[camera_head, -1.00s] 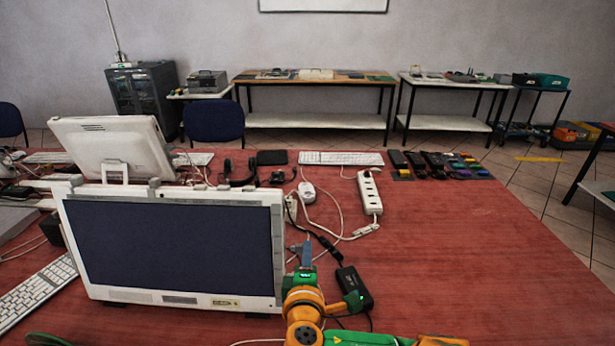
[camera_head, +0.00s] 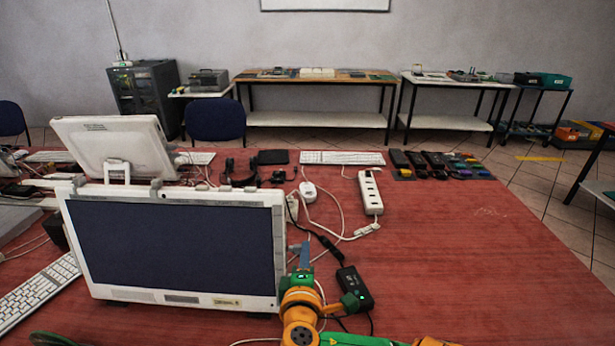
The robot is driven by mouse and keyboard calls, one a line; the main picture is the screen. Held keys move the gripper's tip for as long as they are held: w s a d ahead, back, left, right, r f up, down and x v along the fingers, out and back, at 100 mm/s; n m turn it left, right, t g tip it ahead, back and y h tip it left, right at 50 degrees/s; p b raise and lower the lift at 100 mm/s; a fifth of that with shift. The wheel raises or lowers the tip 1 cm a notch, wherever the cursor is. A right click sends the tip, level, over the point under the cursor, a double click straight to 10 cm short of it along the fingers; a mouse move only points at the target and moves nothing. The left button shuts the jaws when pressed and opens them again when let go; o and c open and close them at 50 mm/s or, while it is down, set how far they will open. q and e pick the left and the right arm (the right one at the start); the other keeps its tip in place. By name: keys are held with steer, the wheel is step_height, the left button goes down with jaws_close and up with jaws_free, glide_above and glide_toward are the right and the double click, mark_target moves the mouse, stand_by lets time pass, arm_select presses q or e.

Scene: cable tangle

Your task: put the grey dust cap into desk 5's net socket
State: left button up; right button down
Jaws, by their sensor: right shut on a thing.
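My right gripper (camera_head: 304,252) is just right of the large monitor's lower right edge, with its blue-grey fingers pointing away from me. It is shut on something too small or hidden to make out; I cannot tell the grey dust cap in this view. A white box (camera_head: 293,208) stands behind the monitor's right edge, partly hidden; I cannot tell whether it bears desk 5's net socket.
The monitor (camera_head: 175,250) blocks the view behind it. A black adapter (camera_head: 355,288) lies right of my right gripper. Cables run to a white power strip (camera_head: 370,192). Small dark devices (camera_head: 440,164) line the far edge. The red tabletop (camera_head: 480,260) is clear at right.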

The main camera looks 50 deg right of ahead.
steer(key=shift+w+a, duration=0.45)
steer(key=shift+w, duration=0.15)
stand_by(0.3)
steer(key=c, duration=1)
jaws_free()
steer(key=shift+c, duration=0.2)
steer(key=o, duration=0.4)
steer(key=shift+w+a, duration=0.1)
steer(key=shift+w, duration=0.05)
steer(key=shift+c, duration=0.2)
